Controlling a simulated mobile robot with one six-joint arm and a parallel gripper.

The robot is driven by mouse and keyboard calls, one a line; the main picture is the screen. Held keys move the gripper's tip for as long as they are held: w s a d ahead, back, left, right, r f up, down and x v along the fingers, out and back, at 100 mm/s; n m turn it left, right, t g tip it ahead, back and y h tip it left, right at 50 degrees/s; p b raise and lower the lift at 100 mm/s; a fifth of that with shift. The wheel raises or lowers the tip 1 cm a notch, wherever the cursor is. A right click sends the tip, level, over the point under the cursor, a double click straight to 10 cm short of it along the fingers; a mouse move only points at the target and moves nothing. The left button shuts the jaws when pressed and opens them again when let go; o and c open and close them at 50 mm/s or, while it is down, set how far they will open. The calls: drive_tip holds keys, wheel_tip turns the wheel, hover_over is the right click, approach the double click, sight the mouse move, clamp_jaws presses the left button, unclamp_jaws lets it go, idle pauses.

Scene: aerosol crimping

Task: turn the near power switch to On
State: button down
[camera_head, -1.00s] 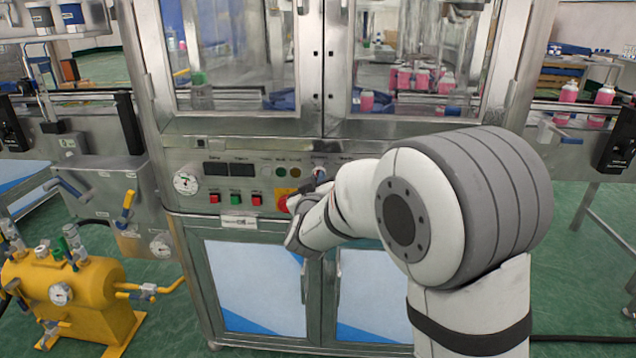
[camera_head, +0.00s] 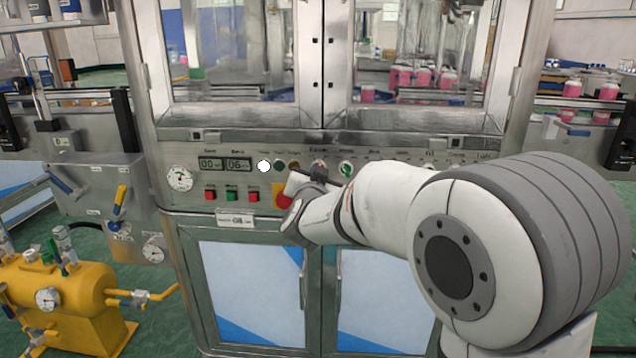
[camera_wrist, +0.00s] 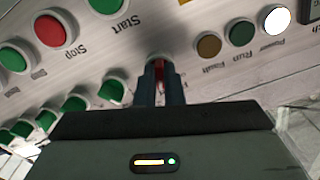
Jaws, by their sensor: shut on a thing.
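The near power switch, a small knob with a red part, shows between my fingertips in the wrist view (camera_wrist: 158,66), and its top shows on the front panel in the head view (camera_head: 319,164). My gripper (camera_wrist: 161,76) is shut on it, its two dark fingers on either side of the knob. In the head view my gripper (camera_head: 317,180) is at the panel, partly covered by my wrist. The knob's exact pointing direction and its markings are hidden by the fingers. The Power lamp (camera_head: 264,166) glows white, and it also shows lit in the wrist view (camera_wrist: 277,18).
The green Start button (camera_wrist: 108,4) and red Stop button (camera_wrist: 51,30) sit close beside the knob. A red emergency button (camera_head: 284,200) on a yellow plate lies just below left of my gripper.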

drive_tip(key=shift+m+b, duration=0.6)
drive_tip(key=shift+m, duration=0.4)
drive_tip(key=c, duration=1.5)
unclamp_jaws()
drive_tip(key=shift+c, duration=0.2)
drive_tip(key=s+p, duration=0.2)
drive_tip(key=s, duration=0.5)
drive_tip(key=shift+s, duration=0.4)
drive_tip(key=shift+a, duration=0.1)
